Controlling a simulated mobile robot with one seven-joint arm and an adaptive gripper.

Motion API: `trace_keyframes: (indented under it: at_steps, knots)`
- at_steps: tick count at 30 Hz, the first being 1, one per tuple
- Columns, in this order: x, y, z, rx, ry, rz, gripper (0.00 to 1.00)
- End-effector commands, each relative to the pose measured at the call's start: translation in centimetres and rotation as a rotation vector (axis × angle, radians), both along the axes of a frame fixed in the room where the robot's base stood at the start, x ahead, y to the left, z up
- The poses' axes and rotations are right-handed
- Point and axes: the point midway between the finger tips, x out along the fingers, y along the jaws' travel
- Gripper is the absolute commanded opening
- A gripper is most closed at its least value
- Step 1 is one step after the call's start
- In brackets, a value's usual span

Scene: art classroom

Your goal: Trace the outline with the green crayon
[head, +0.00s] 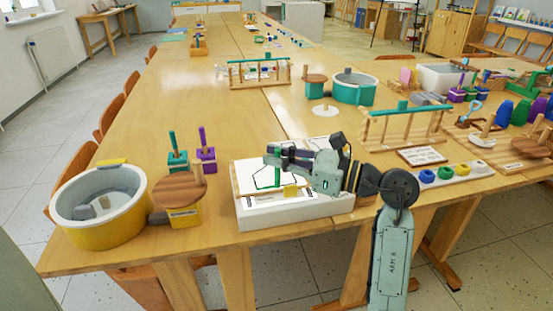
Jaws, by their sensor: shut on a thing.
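A white slab-like stand (290,211) sits at the near edge of the table and carries a white sheet (243,179). Green lines and a dark outline show on the sheet, partly hidden by my gripper. My gripper (272,158) reaches in from the right, above the sheet, its fingers pointing left. It is shut on the green crayon (277,174), which points down toward the sheet. Whether the crayon's tip touches the sheet is too small to tell. A small yellow block (290,191) is by the sheet's near side.
A yellow-and-white tub (82,234) and a round wooden piece on a yellow base (184,216) stand to the left. Green and purple holders (206,160) are behind them. A tray of coloured cups (452,174) and a wooden rack (405,130) stand right. Bare table lies behind the stand.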

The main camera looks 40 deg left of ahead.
Motion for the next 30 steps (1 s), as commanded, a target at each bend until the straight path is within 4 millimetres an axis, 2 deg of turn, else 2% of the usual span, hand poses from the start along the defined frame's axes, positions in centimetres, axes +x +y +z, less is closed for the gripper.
trace_keyframes:
  at_steps: [30]
  knots:
    - [0.99,-0.84,0.02,0.000,0.000,0.000,0.00]
